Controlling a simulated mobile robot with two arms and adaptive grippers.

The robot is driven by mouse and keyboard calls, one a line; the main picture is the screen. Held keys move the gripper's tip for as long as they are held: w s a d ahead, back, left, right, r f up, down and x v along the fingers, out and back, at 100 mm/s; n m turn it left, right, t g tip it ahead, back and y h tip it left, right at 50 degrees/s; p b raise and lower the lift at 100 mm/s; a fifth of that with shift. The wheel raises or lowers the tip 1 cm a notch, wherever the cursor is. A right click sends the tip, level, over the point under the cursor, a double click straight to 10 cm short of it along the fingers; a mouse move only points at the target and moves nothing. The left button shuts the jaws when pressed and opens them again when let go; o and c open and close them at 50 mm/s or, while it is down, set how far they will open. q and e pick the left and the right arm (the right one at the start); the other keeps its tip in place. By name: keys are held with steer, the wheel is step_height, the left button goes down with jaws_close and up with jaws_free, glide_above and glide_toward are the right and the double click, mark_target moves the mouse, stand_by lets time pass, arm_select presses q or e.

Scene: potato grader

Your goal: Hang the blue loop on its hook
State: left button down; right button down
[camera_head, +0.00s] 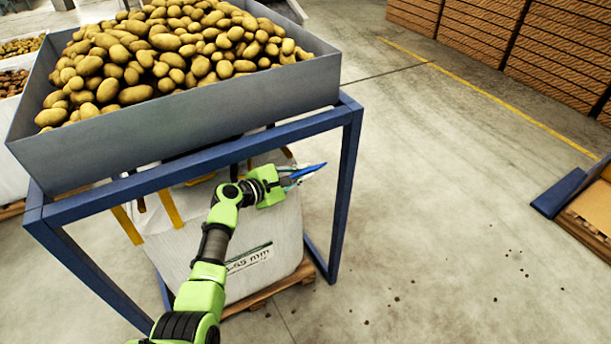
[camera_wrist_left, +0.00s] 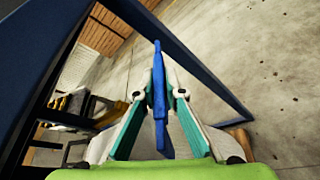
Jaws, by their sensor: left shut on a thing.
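My left gripper (camera_head: 290,179) is shut on the blue loop (camera_head: 309,171), a flat blue strap that sticks out past the fingertips to the right. It is beside the white big bag (camera_head: 272,232), below the blue frame's top rail. In the left wrist view the blue loop (camera_wrist_left: 159,75) stands upright between the teal fingers of the left gripper (camera_wrist_left: 161,95). The loop's own hook cannot be made out for certain. A dark bent bracket (camera_wrist_left: 76,143) shows at lower left in the wrist view. My right gripper is not in view.
A grey hopper full of potatoes (camera_head: 185,120) sits on the blue frame (camera_head: 345,190), whose post stands right of the gripper. Yellow straps (camera_head: 170,208) hang left of my arm. The bag stands on a wooden pallet (camera_head: 268,292).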

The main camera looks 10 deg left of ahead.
arm_select(q)
steer(key=shift+w+a+r, duration=0.25)
steer(key=shift+w+r, duration=0.05)
steer(key=shift+r, duration=0.1)
steer(key=c, duration=2.1)
jaws_free()
steer(key=shift+c, duration=0.2)
steer(key=shift+f, duration=0.15)
steer(key=shift+s, duration=0.1)
steer(key=shift+s+a, duration=0.3)
steer(key=shift+s, duration=0.1)
steer(key=v, duration=1.1)
steer(key=shift+w, duration=0.1)
